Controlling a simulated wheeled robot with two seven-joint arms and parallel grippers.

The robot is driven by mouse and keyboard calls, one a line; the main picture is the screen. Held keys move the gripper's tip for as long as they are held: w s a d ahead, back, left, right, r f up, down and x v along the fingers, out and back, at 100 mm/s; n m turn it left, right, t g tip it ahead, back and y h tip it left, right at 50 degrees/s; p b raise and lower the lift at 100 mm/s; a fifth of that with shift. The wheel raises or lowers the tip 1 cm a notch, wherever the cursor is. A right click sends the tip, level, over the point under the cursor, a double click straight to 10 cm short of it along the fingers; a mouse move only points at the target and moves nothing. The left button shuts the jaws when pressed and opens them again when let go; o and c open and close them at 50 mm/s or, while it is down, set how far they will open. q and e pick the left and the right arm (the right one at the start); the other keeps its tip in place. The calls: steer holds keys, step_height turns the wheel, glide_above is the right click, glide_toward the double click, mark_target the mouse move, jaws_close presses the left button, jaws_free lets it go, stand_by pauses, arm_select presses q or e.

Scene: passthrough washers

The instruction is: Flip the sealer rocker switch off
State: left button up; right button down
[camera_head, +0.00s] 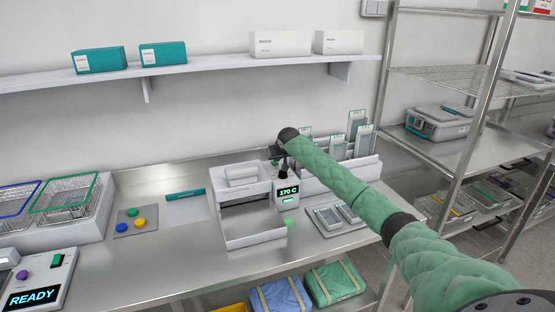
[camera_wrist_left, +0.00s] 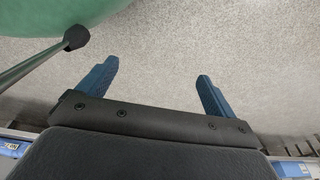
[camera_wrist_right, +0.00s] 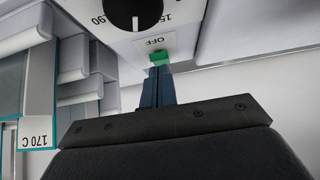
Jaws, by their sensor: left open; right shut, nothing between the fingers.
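The sealer (camera_head: 262,235) is a white machine on the steel bench, with a small display reading 170 C (camera_head: 289,191). In the right wrist view its panel shows a black dial (camera_wrist_right: 133,8), an OFF label (camera_wrist_right: 155,42) and a green rocker switch (camera_wrist_right: 159,57). My right gripper (camera_wrist_right: 158,70) is shut and empty, its fingertips right at the green switch. I cannot tell whether they touch it. In the head view the right gripper (camera_head: 281,168) is partly hidden by its own arm at the sealer's control box. My left gripper (camera_wrist_left: 158,70) is open and empty, above a speckled grey floor.
A white rack with pouches (camera_head: 338,147) stands behind my right arm. Small trays (camera_head: 335,217) lie right of the sealer. A pad with coloured buttons (camera_head: 136,222), wire baskets (camera_head: 63,192) and a READY panel (camera_head: 35,293) are to the left.

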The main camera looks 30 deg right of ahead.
steer(key=shift+r, duration=0.1)
steer(key=r, duration=0.1)
steer(key=r+p, duration=0.2)
steer(key=shift+w+d+r, duration=0.1)
steer(key=shift+w+r, duration=0.05)
steer(key=shift+w, duration=0.15)
steer(key=shift+r+p, duration=0.2)
steer(key=shift+p, duration=0.15)
arm_select(q)
steer(key=s+a+f, duration=0.3)
steer(key=s+f, duration=0.1)
steer(key=s, duration=0.5)
steer(key=w+d+r+b, duration=0.3)
steer(key=w+b, duration=0.1)
steer(key=w, duration=0.5)
steer(key=shift+w+r+b, duration=0.25)
steer(key=shift+w+b, duration=0.1)
steer(key=shift+b, duration=0.05)
arm_select(e)
steer(key=w+r+v, duration=0.1)
steer(key=v, duration=0.8)
steer(key=shift+s+r, duration=0.25)
